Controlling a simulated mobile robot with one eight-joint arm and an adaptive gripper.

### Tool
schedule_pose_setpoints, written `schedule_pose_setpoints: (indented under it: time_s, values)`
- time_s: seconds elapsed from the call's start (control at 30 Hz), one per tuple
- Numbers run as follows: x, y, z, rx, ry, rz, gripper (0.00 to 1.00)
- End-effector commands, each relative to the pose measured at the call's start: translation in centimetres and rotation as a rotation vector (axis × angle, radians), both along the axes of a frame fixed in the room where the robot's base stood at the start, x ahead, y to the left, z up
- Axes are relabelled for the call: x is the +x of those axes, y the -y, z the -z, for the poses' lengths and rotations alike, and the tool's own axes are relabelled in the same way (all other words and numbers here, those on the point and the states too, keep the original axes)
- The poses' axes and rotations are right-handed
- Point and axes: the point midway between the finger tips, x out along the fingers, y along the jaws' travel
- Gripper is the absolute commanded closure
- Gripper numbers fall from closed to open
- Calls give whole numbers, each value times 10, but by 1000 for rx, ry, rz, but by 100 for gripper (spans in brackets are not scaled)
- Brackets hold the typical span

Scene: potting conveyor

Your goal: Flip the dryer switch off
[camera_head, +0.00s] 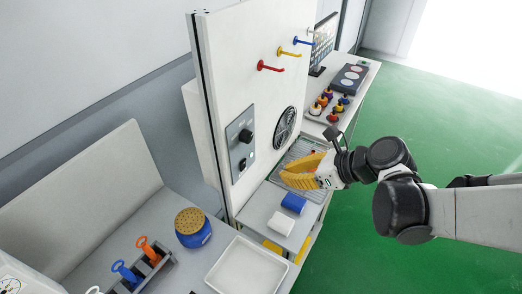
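A grey control panel (240,143) is on the white upright board. It carries a black round knob (245,136) and, below it, a small switch (242,164) with a pale spot beside it. A round fan grille (285,127) is set in the board to the right of the panel. My gripper (287,177) has yellow fingers and is in front of the board, to the right of the panel and apart from it. The fingers overlap in this view, so I cannot tell whether they are open. I see nothing held. The switch's exact position is too small to read.
Red, yellow and blue hooks (289,53) stick out above the fan. Below my gripper are a wire rack (290,165), a blue cylinder (293,203) and a white one (283,222). A white tray (246,268) and a blue pot (193,228) stand at the front.

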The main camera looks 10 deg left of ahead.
Motion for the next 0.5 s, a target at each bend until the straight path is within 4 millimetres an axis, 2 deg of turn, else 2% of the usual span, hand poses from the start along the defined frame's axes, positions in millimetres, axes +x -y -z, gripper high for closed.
schedule_pose_setpoints:
  time_s: [0.17, 0.5]
  values:
    - [5, -13, 13, -1, 1, -5, 100]
    - [26, -66, 58, -2, 2, -5, 100]
